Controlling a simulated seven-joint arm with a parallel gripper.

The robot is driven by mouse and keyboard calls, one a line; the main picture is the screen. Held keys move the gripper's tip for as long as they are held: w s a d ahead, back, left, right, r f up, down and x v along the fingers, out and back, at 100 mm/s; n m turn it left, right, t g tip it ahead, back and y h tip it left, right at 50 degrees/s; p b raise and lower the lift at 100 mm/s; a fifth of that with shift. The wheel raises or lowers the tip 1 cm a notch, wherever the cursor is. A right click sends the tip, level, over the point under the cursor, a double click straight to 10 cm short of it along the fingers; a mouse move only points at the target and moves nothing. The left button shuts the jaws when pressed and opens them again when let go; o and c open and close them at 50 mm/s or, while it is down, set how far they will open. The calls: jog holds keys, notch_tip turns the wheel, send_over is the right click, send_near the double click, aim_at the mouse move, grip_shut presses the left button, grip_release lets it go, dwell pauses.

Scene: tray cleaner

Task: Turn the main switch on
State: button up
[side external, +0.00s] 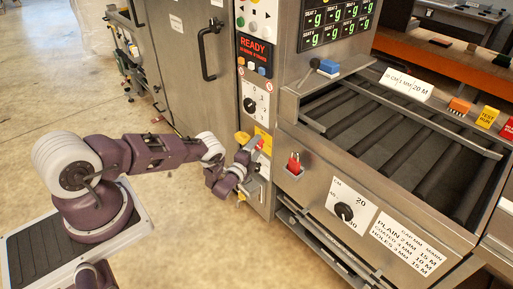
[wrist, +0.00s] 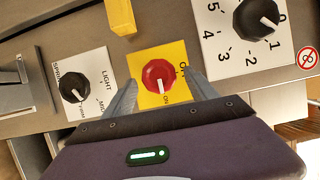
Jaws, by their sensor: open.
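The main switch is a round red knob (wrist: 158,75) on a yellow plate (wrist: 146,94), with a white pointer mark toward the bottom of the wrist view. The plate also shows on the narrow panel in the side view (side external: 262,133), where my gripper partly covers the switch. My gripper (wrist: 163,92) is open and empty, its two fingers left and right of the red knob in the wrist view. It also shows in front of the panel in the side view (side external: 247,160). I cannot tell whether the fingers touch the knob.
A black dial with numbers (wrist: 260,20) is right of the switch, and another black knob (wrist: 72,88) is left. A yellow block-shaped part (wrist: 121,16) sticks out above.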

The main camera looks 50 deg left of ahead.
jog(key=v, duration=0.6)
jog(key=shift+s, duration=0.2)
